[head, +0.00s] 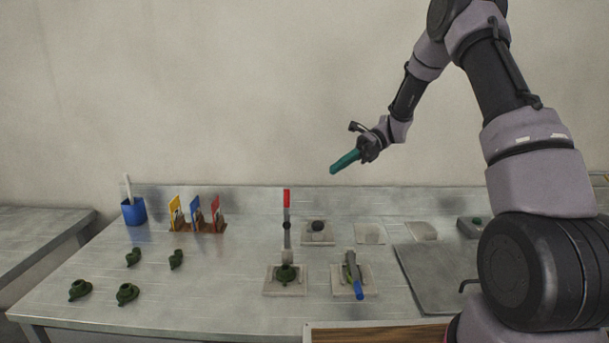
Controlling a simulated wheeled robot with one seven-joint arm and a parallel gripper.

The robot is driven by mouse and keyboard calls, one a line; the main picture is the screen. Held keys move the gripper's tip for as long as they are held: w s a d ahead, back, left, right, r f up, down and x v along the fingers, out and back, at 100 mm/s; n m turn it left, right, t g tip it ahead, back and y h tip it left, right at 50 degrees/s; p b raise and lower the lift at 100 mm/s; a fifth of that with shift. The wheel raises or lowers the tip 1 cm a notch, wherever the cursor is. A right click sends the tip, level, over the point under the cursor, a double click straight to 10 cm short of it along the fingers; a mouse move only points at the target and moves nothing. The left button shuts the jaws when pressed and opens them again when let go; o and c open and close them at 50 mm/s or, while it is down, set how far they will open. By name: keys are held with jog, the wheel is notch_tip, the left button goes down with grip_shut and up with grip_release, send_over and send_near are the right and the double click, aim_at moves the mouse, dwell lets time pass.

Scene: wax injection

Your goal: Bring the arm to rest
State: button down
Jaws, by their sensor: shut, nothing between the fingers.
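My arm reaches in from the right side of the head view, bent at the elbow, and is raised in front of the wall. My gripper (336,169) is at its end, with teal fingers closed together and pointing down to the left. It hangs in the air well above the metal workbench (210,290), apart from everything on it. The fingers look empty.
Below stand a red-handled tool (286,205), a blue-handled tool (357,288) and several pale blocks. To the left are a blue cup (133,212), a card holder (198,227) and several green pieces (128,293). A grey plate (440,280) lies right. The air around my gripper is clear.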

jog(key=s+d+r+n+t+h, duration=0.4)
jog(key=s+d+r+n+t, duration=0.3)
jog(key=s+r+n, duration=0.2)
jog(key=s+d+r+n+t+h, duration=0.5)
jog(key=s+d+r+n+t, duration=0.3)
jog(key=s+n, duration=0.3)
jog(key=shift+s+r+h, duration=0.3)
jog(key=shift+s+r, duration=0.1)
jog(key=shift+s, duration=0.6)
